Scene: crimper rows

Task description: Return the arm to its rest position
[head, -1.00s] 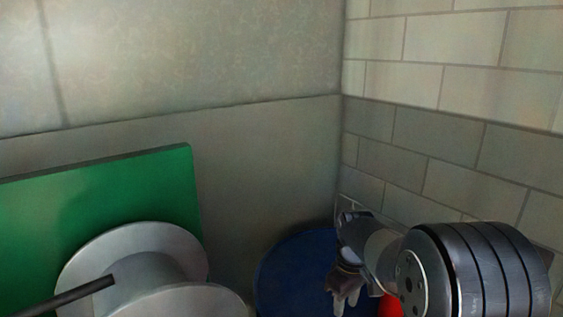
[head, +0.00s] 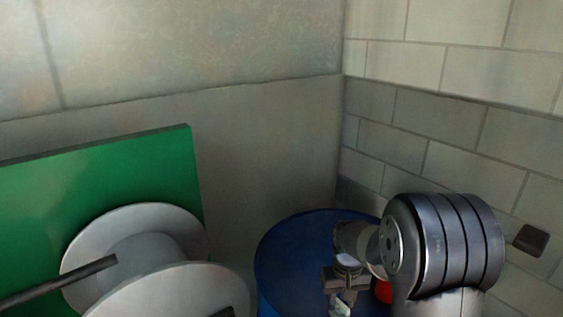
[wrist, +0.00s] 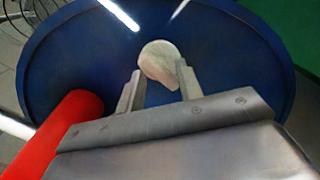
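My gripper (wrist: 160,75) shows in the wrist view with its two fingers apart. A pale, rounded lump (wrist: 158,60) sits between the fingertips and appears to touch both, so the gripper looks shut on it. The blue round drum top (wrist: 80,55) lies beyond them. In the head view my gripper (head: 343,303) points down in front of the blue drum (head: 290,250), at the bottom edge. The lump is too small there to make out clearly.
A red object (wrist: 65,125) shows beside the gripper in the wrist view. A large grey spool (head: 135,225) with a dark rod stands at left before a green panel (head: 110,165). A block wall (head: 450,130) with a dark box (head: 531,240) is close on the right.

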